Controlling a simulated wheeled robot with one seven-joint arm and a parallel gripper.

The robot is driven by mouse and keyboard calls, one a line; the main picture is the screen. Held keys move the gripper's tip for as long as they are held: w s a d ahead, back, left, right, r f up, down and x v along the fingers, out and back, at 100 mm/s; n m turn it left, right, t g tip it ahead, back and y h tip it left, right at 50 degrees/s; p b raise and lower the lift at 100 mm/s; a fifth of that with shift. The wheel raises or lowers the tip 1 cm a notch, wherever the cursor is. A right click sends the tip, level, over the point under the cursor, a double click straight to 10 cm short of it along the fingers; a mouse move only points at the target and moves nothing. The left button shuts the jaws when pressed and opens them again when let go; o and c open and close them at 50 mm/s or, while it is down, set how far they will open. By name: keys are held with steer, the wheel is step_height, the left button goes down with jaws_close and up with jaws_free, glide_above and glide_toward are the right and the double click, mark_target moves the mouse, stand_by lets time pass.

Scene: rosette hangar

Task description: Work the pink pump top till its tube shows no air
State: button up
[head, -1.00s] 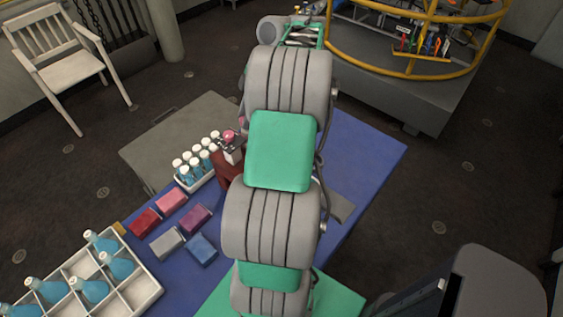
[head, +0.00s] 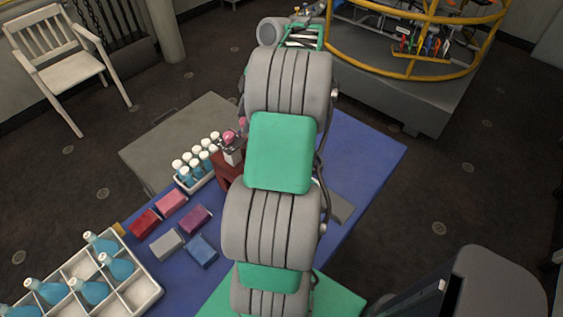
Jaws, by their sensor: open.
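The pink pump top (head: 229,136) shows just left of my arm, above a dark red block-like body (head: 228,168) on the blue table. Small grey metal parts sit close around the pink top; they look like the end of my gripper (head: 236,146), mostly hidden behind my arm. Its jaws are open. I cannot tell whether they touch the pump top. The tube is not visible, so its air or liquid cannot be seen.
A white rack (head: 194,180) of white-capped blue bottles stands left of the pump. Several coloured blocks (head: 171,202) lie in front of it. A divided white crate (head: 143,293) holds blue flasks at lower left.

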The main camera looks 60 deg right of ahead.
steer(key=shift+r+p, duration=3.3)
steer(key=shift+r, duration=0.3)
steer(key=shift+f, duration=0.1)
